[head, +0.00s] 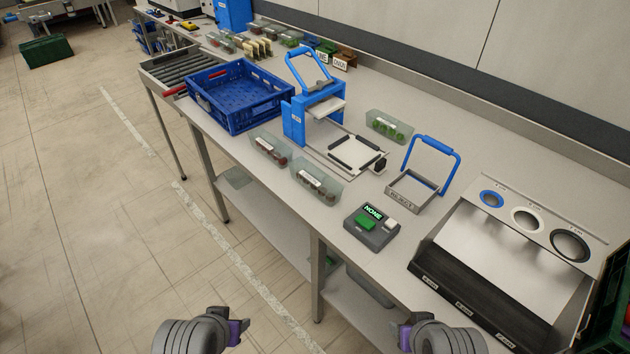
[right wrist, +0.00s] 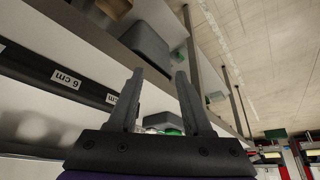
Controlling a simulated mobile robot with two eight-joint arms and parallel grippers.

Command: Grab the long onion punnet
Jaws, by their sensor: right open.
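Two clear long punnets with dark reddish-brown round contents, which look like onions, stand near the table's front edge in the head view. One punnet (head: 270,149) is beside the blue press; the other punnet (head: 317,187) is nearer me. Their labels are too small to read. A third punnet (head: 389,126) with green contents stands farther back. My left gripper (head: 238,332) is at the bottom of the head view, off the table; its jaw gap is not clear. My right gripper (head: 404,336) is also below the table edge, apart from all punnets. Its fingers are spread and empty in the right wrist view (right wrist: 159,72).
A blue crate (head: 237,96) stands at the left by a roller conveyor (head: 182,66). A blue press (head: 297,120), a blue-handled frame (head: 412,190), a button box (head: 371,229) and a sizing chute with holes (head: 528,219) occupy the table. Floor in front is free.

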